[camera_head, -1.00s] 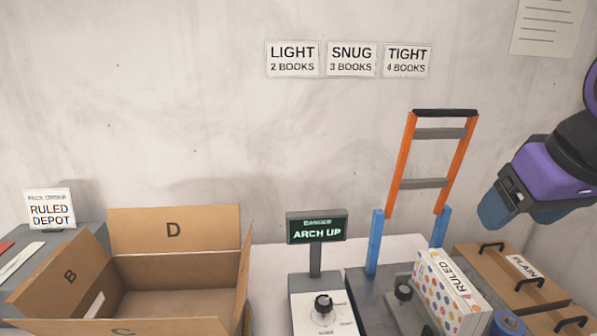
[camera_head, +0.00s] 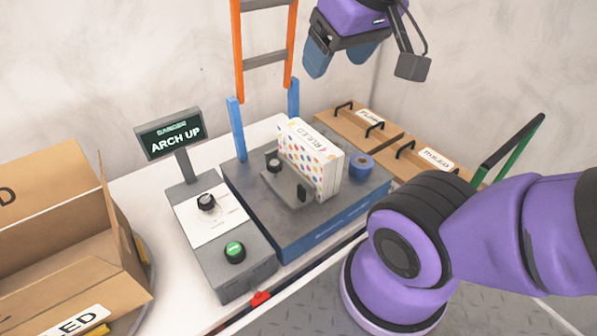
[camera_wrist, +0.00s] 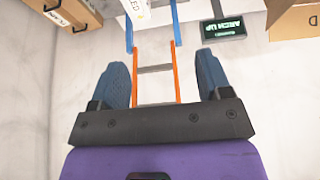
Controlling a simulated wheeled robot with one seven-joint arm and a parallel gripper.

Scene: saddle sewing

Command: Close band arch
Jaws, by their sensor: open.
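The band arch (camera_head: 264,56) is an orange ladder-like frame with grey crossbars. It stands raised on two blue posts at the back of the dark banding machine (camera_head: 331,222); its top is cut off in the head view. A display (camera_head: 170,134) reads ARCH UP. A stack of dotted books marked RULED (camera_head: 313,158) stands on the machine's bed. My gripper (camera_head: 340,60) is open and empty, raised to the right of the arch. In the wrist view, my fingers (camera_wrist: 162,82) are spread, with the arch (camera_wrist: 155,69) showing between them.
A control box carries a black knob (camera_head: 206,202) and a green button (camera_head: 235,251). An open cardboard box (camera_head: 60,218) stands at left. Wooden drawers with handles (camera_head: 350,125) and a blue tape roll (camera_head: 361,163) are at right. A red lever (camera_head: 260,298) is at the front edge.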

